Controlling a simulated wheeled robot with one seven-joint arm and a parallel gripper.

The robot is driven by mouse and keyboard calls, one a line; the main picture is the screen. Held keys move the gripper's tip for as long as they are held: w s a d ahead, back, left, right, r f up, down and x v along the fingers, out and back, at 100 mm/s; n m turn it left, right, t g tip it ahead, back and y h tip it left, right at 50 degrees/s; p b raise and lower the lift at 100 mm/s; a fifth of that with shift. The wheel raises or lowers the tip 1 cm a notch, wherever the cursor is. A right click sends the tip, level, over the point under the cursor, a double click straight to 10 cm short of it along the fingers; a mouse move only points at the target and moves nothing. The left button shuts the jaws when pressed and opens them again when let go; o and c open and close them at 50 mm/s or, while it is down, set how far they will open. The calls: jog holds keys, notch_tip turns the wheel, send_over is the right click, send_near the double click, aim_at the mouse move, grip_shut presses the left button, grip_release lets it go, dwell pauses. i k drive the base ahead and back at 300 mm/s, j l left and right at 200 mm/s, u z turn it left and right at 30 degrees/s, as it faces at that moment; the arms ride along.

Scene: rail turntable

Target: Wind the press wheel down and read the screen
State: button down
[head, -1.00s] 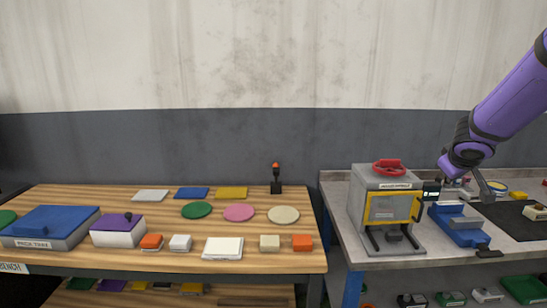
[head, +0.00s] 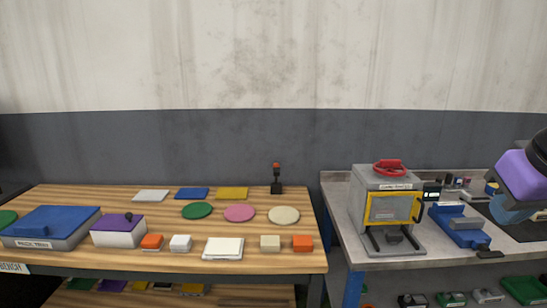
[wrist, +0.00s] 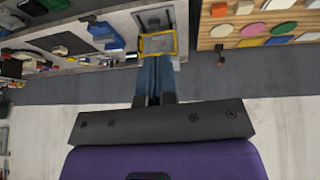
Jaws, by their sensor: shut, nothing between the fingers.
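The press (head: 384,205) is a grey box with a yellow-framed front window, standing on the left part of the grey bench. Its red wheel (head: 389,167) lies on top. A small dark screen (head: 431,191) stands just right of the press; its text is too small to read. In the wrist view, the press's yellow frame (wrist: 158,45) shows beyond my fingertips, and the wheel cannot be made out. My gripper (wrist: 155,80) is shut and empty. In the head view my arm is at the right edge, apart from the press and its wheel.
A blue fixture (head: 459,227) sits right of the press, beside a dark mat (head: 512,222). A wooden bench (head: 180,262) at left holds a blue-lidded tray (head: 50,227), coloured discs and blocks. A gap separates the benches.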

aim_at(390, 166)
jog(key=i+u, duration=0.25)
jog(key=i, duration=0.3)
jog(key=i+l+u, duration=0.2)
jog(key=i, duration=0.35)
